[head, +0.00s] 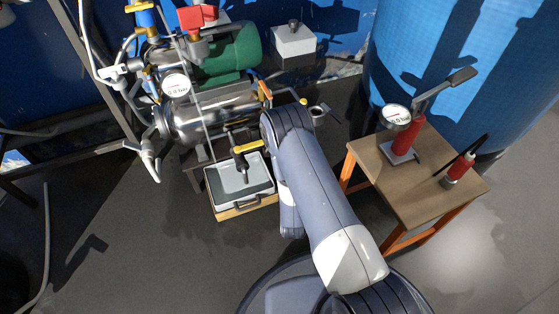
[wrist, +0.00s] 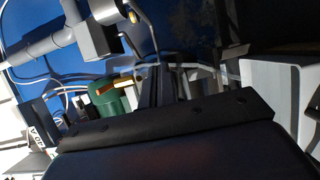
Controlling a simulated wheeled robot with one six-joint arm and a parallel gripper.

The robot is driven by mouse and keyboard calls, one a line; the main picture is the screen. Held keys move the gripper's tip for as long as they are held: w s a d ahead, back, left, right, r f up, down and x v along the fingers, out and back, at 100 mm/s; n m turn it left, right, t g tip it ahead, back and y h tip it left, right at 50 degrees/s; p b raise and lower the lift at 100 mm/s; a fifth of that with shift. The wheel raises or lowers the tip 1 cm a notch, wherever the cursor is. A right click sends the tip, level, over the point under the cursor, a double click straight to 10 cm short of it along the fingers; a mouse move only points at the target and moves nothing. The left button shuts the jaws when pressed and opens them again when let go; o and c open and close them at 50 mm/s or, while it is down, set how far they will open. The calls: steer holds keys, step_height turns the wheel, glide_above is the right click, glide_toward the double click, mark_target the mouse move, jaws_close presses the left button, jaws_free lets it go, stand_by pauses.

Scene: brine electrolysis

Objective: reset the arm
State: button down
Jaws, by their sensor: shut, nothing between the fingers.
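My gripper (wrist: 160,88) shows in the wrist view as dark narrow fingers close together above a black bar, shut with nothing between them. In the head view my arm (head: 315,185) rises from my base and bends near the steel tank; the gripper itself is hidden or too small to make out there. The green cylinder (wrist: 112,97) with a yellow handle lies beyond the fingers in the wrist view. It also shows in the head view (head: 232,50).
A steel tank (head: 215,115) with a gauge and pipes stands left of my arm. A grey case (head: 238,180) sits below it. A wooden table (head: 425,185) at right bears a red pump (head: 408,140) and a small red cylinder (head: 461,166). A blue barrel (head: 400,60) stands behind.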

steer(key=shift+s+d, duration=0.35)
steer(key=shift+d, duration=0.35)
